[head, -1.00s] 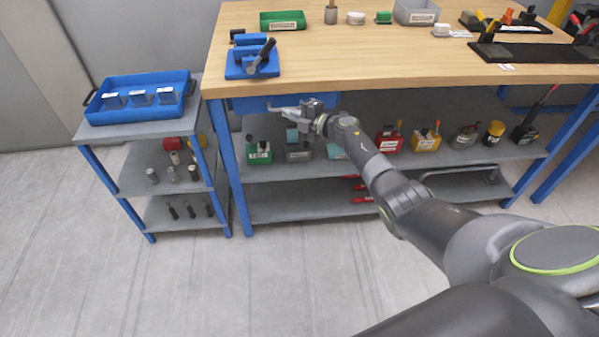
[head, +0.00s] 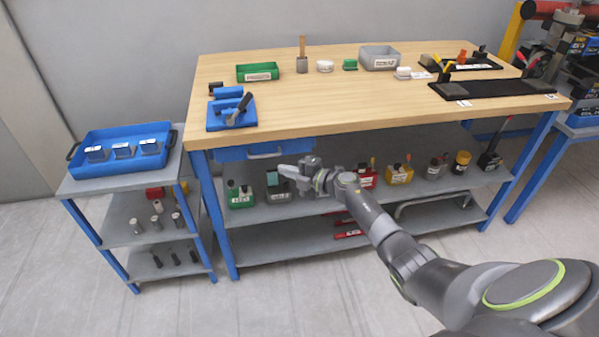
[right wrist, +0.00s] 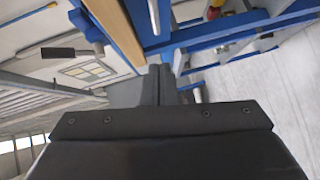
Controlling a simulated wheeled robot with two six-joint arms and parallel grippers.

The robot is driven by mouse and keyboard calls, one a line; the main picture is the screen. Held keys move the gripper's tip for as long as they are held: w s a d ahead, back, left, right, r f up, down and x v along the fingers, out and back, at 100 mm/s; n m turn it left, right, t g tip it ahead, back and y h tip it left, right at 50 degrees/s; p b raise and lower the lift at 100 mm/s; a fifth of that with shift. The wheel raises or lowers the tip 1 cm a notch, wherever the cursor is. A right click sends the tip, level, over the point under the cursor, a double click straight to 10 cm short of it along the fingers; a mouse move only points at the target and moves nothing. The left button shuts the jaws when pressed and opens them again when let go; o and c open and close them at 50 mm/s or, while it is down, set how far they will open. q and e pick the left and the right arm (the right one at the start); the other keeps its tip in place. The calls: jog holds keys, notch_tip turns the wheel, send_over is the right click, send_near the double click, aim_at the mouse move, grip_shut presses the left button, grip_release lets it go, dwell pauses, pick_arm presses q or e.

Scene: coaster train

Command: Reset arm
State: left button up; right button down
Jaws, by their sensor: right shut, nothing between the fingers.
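My right gripper (head: 290,173) is in front of the workbench, below its top and just under the blue drawer (head: 230,154). It is shut and empty. In the right wrist view its fingers (right wrist: 161,84) lie together, with the wooden bench edge and blue frame beyond them. My right arm reaches in from the lower right in the head view. The drawer's grey handle (head: 266,152) shows above the gripper, apart from it as far as I can tell. My left gripper is not in view.
A side cart with a blue tray (head: 122,170) stands left. The floor in front is clear.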

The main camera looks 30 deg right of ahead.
jog(key=shift+v, duration=2.2)
jog(key=s+d+f+m+g+h, duration=0.1)
jog(key=s+d+f+m+h, duration=0.2)
jog(key=s+f+m+h, duration=0.7)
jog(key=s+d+f+m+g+y, duration=0.15)
jog(key=s+f+m, duration=0.35)
jog(key=s+f, duration=1.15)
jog(key=s+a+f+m+g, duration=0.2)
jog(key=s+f, duration=0.4)
jog(key=s, duration=0.4)
jog(key=s+a+f+m+g, duration=0.2)
jog(key=s+f, duration=0.4)
jog(key=s, duration=0.5)
jog(key=s+a+f+m+g+p, duration=0.1)
jog(key=s+f+m+g, duration=0.3)
jog(key=s, duration=0.7)
notch_tip(320, 180, down, 3)
jog(key=shift+s+a+r+g+h, duration=0.2)
jog(key=shift+a+g+h, duration=0.25)
jog(key=shift+a+g, duration=0.55)
jog(key=shift+d, duration=0.1)
